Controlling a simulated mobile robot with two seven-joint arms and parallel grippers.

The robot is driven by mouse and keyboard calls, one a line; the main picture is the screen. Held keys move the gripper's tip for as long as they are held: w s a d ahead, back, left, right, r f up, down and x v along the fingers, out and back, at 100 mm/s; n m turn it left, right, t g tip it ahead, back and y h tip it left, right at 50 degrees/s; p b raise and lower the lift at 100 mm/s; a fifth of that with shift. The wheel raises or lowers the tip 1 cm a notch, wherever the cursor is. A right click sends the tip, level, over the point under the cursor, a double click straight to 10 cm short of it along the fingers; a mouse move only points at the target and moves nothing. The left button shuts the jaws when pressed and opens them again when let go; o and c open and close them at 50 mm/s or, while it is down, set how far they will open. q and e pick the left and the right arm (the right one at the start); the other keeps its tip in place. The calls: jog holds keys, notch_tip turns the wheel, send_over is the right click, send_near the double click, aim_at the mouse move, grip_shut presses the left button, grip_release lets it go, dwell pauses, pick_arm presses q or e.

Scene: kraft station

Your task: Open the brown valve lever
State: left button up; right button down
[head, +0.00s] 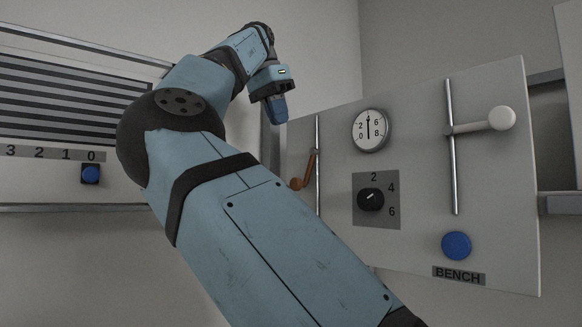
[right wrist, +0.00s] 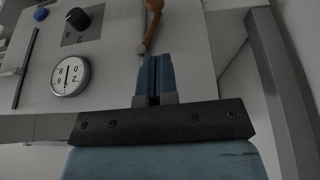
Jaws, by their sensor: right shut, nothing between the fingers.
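The brown valve lever (head: 309,166) is on the left part of the grey panel, beside a vertical metal pipe. It slants down to the left from the pipe and ends in a rounded brown knob. It also shows at the top of the right wrist view (right wrist: 152,22), just beyond my fingertips. My right gripper (head: 279,112) is above and left of the lever in the head view, apart from it. Its blue fingers (right wrist: 153,62) are shut together with nothing between them. My left gripper is not in view.
The panel (head: 420,130) also carries a round gauge (head: 369,130), a black dial (head: 371,199), a white-handled lever (head: 500,118) on a second pipe and a blue button (head: 456,245). A striped board (head: 70,95) with a blue slider (head: 91,174) is at the left.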

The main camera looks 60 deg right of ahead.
jog(key=shift+a+x, duration=0.15)
jog(key=shift+x, duration=1.75)
jog(key=shift+a+x, duration=0.15)
jog(key=shift+x, duration=1.75)
jog(key=shift+a+x, duration=0.15)
jog(key=shift+x, duration=1.7)
jog(key=shift+s+f, duration=0.1)
jog(key=shift+f, duration=0.1)
jog(key=shift+s+a+f, duration=0.15)
jog(key=shift+s+f, duration=0.15)
jog(key=shift+s, duration=0.1)
jog(key=shift+r, duration=0.15)
